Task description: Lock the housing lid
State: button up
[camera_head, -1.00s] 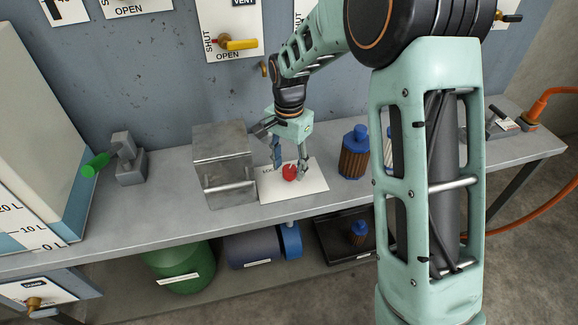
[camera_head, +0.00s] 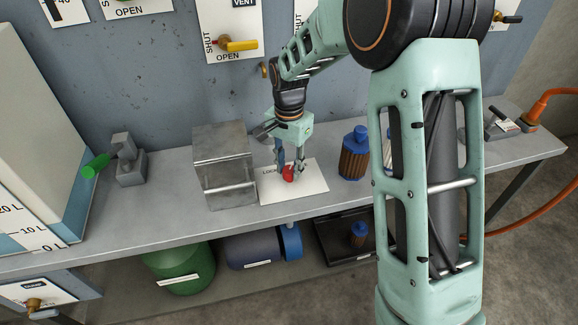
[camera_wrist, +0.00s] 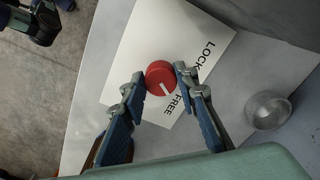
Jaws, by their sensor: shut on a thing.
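The red round knob (camera_wrist: 160,77) with a white pointer line sits on a white plate (camera_wrist: 150,35) lettered LOCK and FREE. In the wrist view the pointer line aims toward the word FREE. My gripper (camera_wrist: 161,80) has its blue fingers on either side of the knob and is shut on it. In the head view the knob (camera_head: 288,174) is partly covered by my gripper (camera_head: 290,172). The plate lies on the bench just right of a grey metal box (camera_head: 223,165) with a bar across its front. I cannot tell from these views whether a lid is locked.
A round metal part (camera_wrist: 268,110) stands beside the plate in the wrist view. A brown bottle with a blue cap (camera_head: 354,153) stands right of the plate. A grey block with a green handle (camera_head: 126,158) is at the left. Wall valves are behind.

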aim_at(290, 170)
jog(key=n+p, duration=0.1)
jog(key=n, duration=0.5)
jog(key=shift+d+n, duration=0.1)
jog(key=shift+n, duration=0.3)
jog(key=n+p, duration=0.1)
jog(key=n, duration=0.5)
jog(key=shift+n+p, duration=0.4)
jog(key=shift+o, duration=0.2)
jog(key=o, duration=1.1)
jog(key=shift+r, duration=0.15)
notch_tip(290, 170, up, 12)
jog(key=shift+f, duration=0.1)
